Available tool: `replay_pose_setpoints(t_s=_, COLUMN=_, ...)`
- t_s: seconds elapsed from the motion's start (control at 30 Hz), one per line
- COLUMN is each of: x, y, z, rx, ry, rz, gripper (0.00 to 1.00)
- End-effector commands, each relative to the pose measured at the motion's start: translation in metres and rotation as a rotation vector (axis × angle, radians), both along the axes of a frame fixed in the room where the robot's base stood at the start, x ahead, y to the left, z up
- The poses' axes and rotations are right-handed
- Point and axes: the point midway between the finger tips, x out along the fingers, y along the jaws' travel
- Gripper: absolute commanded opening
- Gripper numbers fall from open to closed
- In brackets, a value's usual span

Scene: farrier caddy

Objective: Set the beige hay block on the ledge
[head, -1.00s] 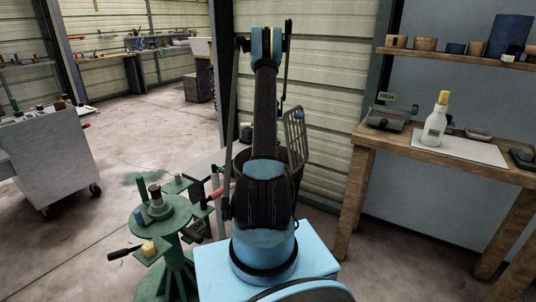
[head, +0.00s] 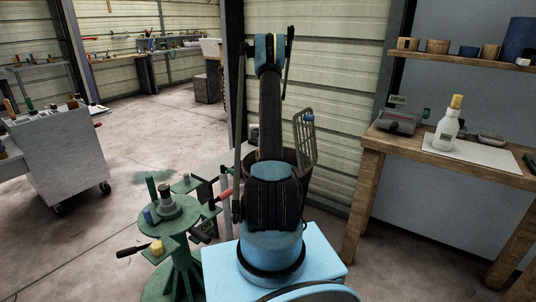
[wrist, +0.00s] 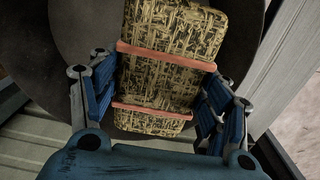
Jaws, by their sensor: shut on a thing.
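The beige hay block (wrist: 168,82) fills the middle of the wrist view, a straw-textured brick with two reddish bands across it. My gripper (wrist: 158,98) is shut on it, with blue-padded fingers at its left and right sides. In the head view the block and the gripper cannot be made out; my arm stands upright in the middle. No ledge is clearly marked; a wooden wall shelf (head: 470,60) at the upper right holds several cups, and the green caddy stand (head: 180,218) at lower left has small side plates.
A wooden bench (head: 375,142) at the right holds a yellow-capped bottle (head: 447,128) and a grey device (head: 398,121). A yellow block (head: 157,247) sits on a caddy side plate. A dark round bin is partly behind my arm.

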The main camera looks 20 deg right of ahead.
Motion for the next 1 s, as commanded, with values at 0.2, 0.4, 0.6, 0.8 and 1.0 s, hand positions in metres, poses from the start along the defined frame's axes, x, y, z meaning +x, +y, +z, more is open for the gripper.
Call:
replay_pose_setpoints(t_s=0.2, x=0.056, y=0.066, z=0.004, rx=0.000, ry=0.000, rz=0.006, gripper=0.18)
replay_pose_setpoints(t_s=0.4, x=0.097, y=0.130, z=0.009, rx=0.000, ry=0.000, rz=0.006, gripper=0.18)
replay_pose_setpoints(t_s=0.6, x=0.126, y=0.185, z=0.013, rx=-0.001, ry=0.001, rz=0.004, gripper=0.18)
replay_pose_setpoints(t_s=0.8, x=0.137, y=0.214, z=0.016, rx=-0.001, ry=0.001, rz=0.001, gripper=0.18)
replay_pose_setpoints(t_s=1.0, x=0.139, y=0.219, z=0.016, rx=-0.001, ry=0.001, rz=0.000, gripper=0.18)
